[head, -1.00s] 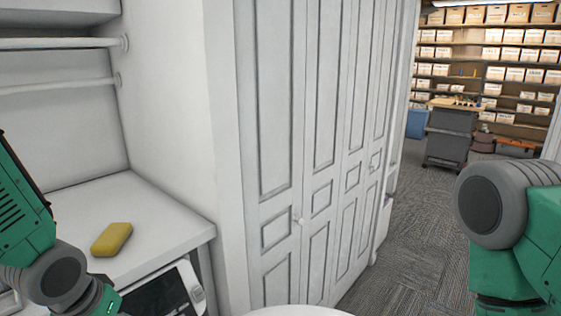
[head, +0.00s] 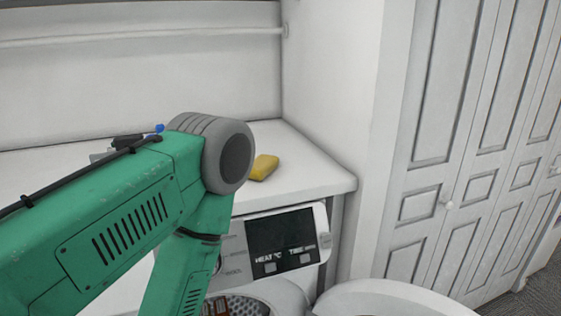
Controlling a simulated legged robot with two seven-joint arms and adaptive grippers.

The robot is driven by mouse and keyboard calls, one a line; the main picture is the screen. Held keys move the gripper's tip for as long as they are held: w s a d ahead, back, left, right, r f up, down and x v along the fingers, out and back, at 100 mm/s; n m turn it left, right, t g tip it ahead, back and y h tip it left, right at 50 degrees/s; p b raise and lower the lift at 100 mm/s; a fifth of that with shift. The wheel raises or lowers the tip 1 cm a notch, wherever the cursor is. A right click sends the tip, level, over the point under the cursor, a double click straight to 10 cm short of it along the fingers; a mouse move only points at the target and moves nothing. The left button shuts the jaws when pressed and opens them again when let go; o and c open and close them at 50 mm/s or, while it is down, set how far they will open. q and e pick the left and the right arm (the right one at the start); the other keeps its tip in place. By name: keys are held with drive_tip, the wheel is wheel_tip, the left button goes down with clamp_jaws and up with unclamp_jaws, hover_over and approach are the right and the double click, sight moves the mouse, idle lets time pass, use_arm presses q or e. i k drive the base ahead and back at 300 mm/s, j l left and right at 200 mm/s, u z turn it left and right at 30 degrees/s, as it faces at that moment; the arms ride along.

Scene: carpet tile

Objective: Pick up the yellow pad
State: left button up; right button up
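The yellow pad (head: 264,168) lies on the white counter (head: 310,170), near its right end and back from the front edge. My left arm crosses the left half of the head view, and its grey elbow joint covers the view just left of the pad, overlapping or nearly touching the pad's left edge in the picture. The forearm runs down out of the bottom of the frame, so my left gripper is not in view. My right arm and gripper are not in view either.
Under the counter is an appliance with a dark display panel (head: 281,241). A small dark item with a blue tip (head: 159,128) shows behind my arm; what it is stays unclear. White panelled doors (head: 465,180) stand at the right. Bare counter shows right of the pad.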

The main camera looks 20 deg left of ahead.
sight(264, 164)
drive_tip(key=u, duration=0.9)
drive_tip(key=i+z, duration=0.1)
drive_tip(key=z, duration=0.2)
